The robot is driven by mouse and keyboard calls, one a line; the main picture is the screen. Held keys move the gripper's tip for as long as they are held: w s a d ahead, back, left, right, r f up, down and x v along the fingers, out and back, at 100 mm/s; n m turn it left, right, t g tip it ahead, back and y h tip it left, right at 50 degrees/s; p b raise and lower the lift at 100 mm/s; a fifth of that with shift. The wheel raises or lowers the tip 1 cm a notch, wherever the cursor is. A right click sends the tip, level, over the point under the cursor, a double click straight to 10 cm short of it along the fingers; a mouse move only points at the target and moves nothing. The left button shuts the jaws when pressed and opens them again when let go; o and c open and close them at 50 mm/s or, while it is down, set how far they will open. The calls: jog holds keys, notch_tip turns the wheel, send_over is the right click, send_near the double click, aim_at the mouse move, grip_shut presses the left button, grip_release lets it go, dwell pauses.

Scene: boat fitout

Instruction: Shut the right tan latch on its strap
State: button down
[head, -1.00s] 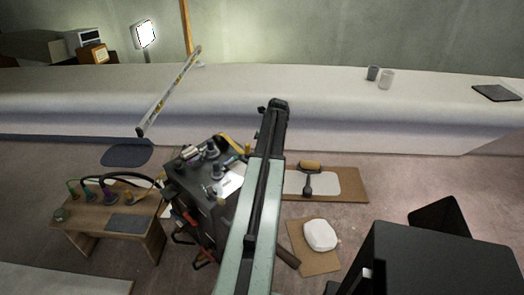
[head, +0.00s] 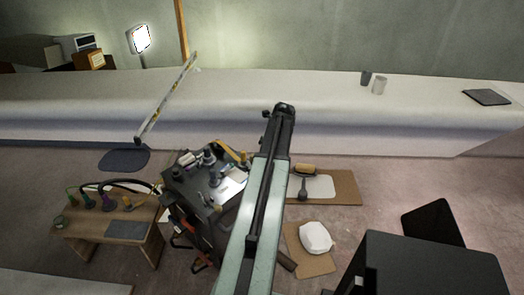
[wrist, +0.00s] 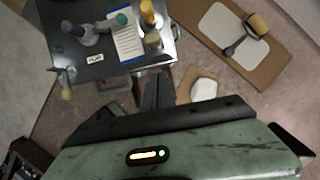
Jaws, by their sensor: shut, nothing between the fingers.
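I cannot make out a tan latch or its strap for certain in either view. A dark tool cart (head: 196,205) stands left of my arm in the head view, with orange-red parts on its side. Its top (wrist: 93,68) fills the upper left of the wrist view, and a small tan-tipped piece (wrist: 66,92) sits at its near left edge. My gripper (wrist: 158,76) shows as dark fingers, shut and empty, by the cart's lower right edge.
A wooden bench (head: 100,240) with hoses stands left of the cart. A board with a roller (head: 305,168) and a board with a white lump (head: 316,237) lie to the right. A long pale hull (head: 330,95) runs across the back. Some floor is clear.

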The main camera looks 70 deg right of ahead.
jog(key=p+v, duration=0.3)
jog(key=v, duration=0.2)
jog(key=shift+w+r, duration=0.15)
jog(key=shift+r, duration=0.05)
